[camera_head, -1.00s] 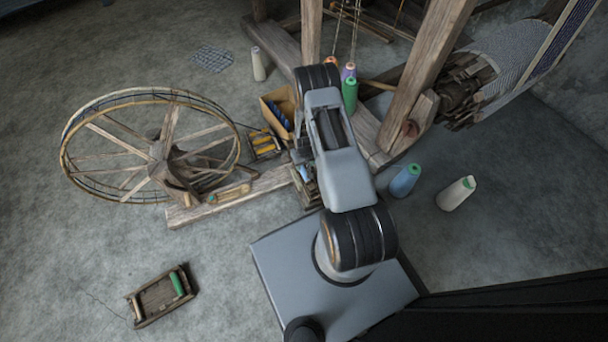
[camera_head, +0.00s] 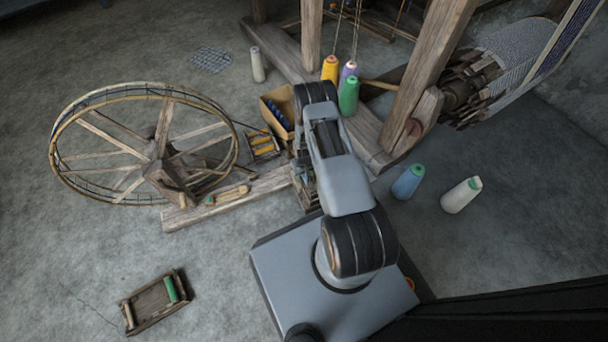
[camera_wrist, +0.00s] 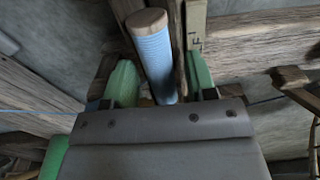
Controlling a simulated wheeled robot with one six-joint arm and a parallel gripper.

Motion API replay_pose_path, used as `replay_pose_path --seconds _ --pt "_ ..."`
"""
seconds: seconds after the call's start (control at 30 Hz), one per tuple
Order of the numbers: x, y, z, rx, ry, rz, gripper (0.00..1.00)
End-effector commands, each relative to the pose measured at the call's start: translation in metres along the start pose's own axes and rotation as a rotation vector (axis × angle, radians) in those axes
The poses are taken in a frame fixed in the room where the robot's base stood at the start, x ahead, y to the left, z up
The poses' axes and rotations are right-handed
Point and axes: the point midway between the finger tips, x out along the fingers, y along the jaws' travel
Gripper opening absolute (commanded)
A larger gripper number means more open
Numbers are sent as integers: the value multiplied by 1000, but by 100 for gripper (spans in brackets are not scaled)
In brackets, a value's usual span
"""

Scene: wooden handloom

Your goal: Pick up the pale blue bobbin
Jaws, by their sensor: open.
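The pale blue bobbin (camera_wrist: 157,62) shows in the wrist view as a ribbed blue cylinder with a tan wooden end. It lies between the two green-padded fingers of my gripper (camera_wrist: 161,80), which are open. A gap shows on each side of the bobbin, and its lower end is hidden behind the grey gripper body. In the head view my arm covers my gripper and I cannot make out the bobbin.
Wooden beams (camera_wrist: 255,47) lie close around the gripper. In the head view a spinning wheel (camera_head: 160,172) stands left, a box of blue bobbins (camera_head: 270,98) behind, and a blue cone (camera_head: 408,182) and white cone (camera_head: 461,196) right. A small frame (camera_head: 140,308) lies front left.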

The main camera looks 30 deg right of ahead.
Motion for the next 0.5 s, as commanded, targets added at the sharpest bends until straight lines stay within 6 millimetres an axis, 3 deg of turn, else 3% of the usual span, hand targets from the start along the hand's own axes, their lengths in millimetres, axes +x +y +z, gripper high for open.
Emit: replay_pose_path --seconds 0.07,0.5 --pt "0 0 0 0 0 0 48" --pt "-1 0 0 0 0 0 6"
